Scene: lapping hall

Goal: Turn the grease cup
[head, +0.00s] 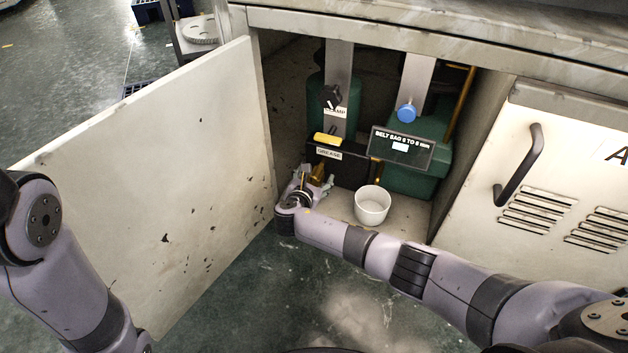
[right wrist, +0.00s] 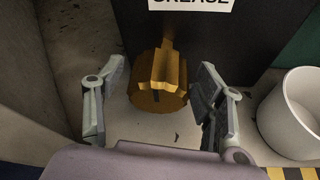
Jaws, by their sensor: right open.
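The grease cup (right wrist: 158,88) is a brass-coloured cap with a raised wing, low on a dark panel under a label reading GREASE (head: 329,153). In the head view the cup (head: 318,173) shows only in part behind my right gripper (head: 316,184). My right gripper is open in the right wrist view (right wrist: 158,100), with one finger on each side of the cup. I see gaps between the fingers and the cup, so it is not gripped. My left arm shows at the left edge of the head view, but its gripper is out of view.
The cabinet door (head: 165,195) stands open on the left. A white cup (head: 372,206) stands on the cabinet floor, right of my gripper. Above are a yellow handle (head: 327,139), a black knob (head: 331,97), a blue knob (head: 406,113) and a belt sign (head: 401,150).

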